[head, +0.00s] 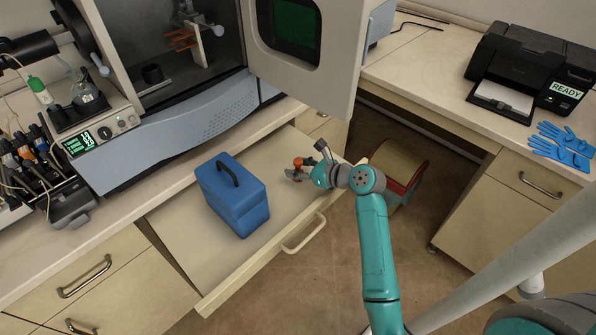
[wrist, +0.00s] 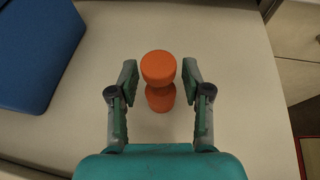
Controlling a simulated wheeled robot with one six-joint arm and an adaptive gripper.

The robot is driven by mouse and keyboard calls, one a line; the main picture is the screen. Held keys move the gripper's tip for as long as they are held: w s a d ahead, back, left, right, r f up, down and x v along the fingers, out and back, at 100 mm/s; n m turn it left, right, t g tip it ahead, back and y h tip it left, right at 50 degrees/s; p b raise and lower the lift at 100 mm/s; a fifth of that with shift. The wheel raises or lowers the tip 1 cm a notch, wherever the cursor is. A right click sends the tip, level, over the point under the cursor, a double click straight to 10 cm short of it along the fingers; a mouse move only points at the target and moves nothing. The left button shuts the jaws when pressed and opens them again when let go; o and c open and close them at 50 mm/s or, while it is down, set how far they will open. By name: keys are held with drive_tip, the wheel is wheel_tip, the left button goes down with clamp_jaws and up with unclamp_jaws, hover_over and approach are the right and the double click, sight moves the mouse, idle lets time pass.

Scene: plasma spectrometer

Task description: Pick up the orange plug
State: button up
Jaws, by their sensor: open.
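The orange plug (wrist: 159,68) stands in the open drawer (head: 185,238); in the wrist view it shows a round top and a second round part below a narrower middle. It is small in the head view (head: 299,162), partly hidden by my gripper. My gripper (wrist: 160,78) is open, with one finger on each side of the plug and a gap on both sides. In the head view my gripper (head: 292,174) is low over the right part of the drawer.
A blue box with a black handle (head: 232,195) stands in the drawer left of my gripper. The spectrometer's open door (head: 335,60) hangs above and behind. The drawer's front edge and handle (head: 304,234) are near my arm. Bare drawer floor lies around the plug.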

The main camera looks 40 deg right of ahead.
clamp_jaws()
drive_tip(key=shift+r, duration=0.15)
idle(0.4)
